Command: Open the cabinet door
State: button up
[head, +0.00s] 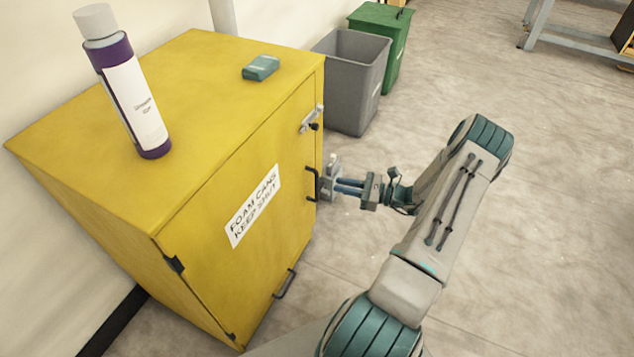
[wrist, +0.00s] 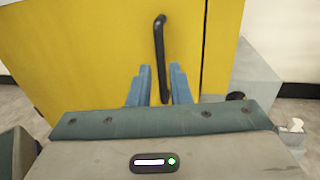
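The yellow cabinet door (head: 215,250) carries a "FOAM CANS KEEP SHUT" label (head: 253,205) and looks shut in its frame. A black bar handle (head: 312,184) is on its right side; the handle also shows in the wrist view (wrist: 159,50). My gripper (head: 340,186) is at the handle's height, in front of it. In the wrist view its two blue fingers (wrist: 160,70) are apart, with the handle's lower part appearing between them. I cannot tell whether either finger touches it. A metal latch (head: 311,119) sits above the handle.
A purple and white bottle (head: 130,95) and a small teal box (head: 261,67) stand on the cabinet top (head: 200,100). A second black handle (head: 285,283) is low down. Grey (head: 352,80) and green (head: 385,40) bins stand behind.

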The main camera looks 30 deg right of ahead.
jog(key=b+x, duration=0.1)
jog(key=x, duration=0.7)
jog(key=shift+w+a, duration=0.2)
jog(key=shift+a, duration=0.05)
grip_shut()
